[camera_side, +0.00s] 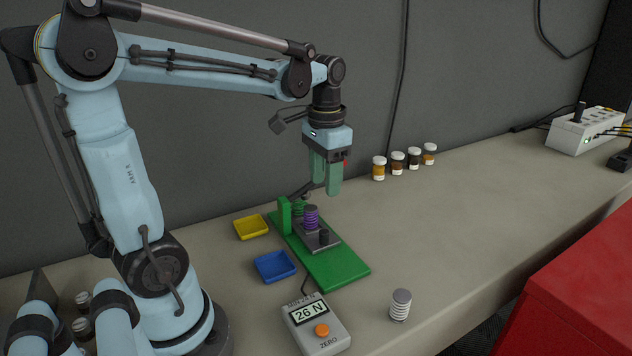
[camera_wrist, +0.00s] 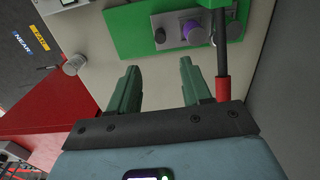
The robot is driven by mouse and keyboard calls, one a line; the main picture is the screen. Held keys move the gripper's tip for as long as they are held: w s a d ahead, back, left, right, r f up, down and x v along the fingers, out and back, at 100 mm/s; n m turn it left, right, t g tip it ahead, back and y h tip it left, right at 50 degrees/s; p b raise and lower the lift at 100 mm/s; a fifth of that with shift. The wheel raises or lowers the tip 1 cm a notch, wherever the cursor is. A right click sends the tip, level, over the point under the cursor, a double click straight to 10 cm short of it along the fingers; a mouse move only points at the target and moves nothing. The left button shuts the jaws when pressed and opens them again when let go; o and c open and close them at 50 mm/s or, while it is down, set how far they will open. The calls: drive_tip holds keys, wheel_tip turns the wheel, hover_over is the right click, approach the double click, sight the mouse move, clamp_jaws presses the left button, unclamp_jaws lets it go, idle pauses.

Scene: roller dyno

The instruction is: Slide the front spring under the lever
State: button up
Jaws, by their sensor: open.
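A silver coil spring (camera_side: 401,305) stands upright on the bench at the front, apart from the green base (camera_side: 340,268); it also shows in the wrist view (camera_wrist: 75,64). A purple spring (camera_side: 311,217) stands on the base beside the grey lever (camera_side: 318,241), which has a dark knob (camera_side: 324,237); whether it is under the lever I cannot tell. My gripper (camera_side: 326,187) is open and empty, above and behind the base. Its two green fingers also show apart in the wrist view (camera_wrist: 160,67).
A force gauge (camera_side: 316,325) reading 26 N sits in front of the base. Blue (camera_side: 275,267) and yellow (camera_side: 251,228) trays lie left of it. Several small jars (camera_side: 397,163) stand by the wall. Bench right of the base is clear, up to a red cabinet (camera_side: 590,290).

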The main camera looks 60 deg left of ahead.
sight(324, 231)
drive_tip(key=shift+f+n, duration=3.25)
drive_tip(key=shift+n, duration=0.55)
drive_tip(key=shift+f+n, duration=3.2)
drive_tip(key=shift+n, duration=0.6)
clamp_jaws()
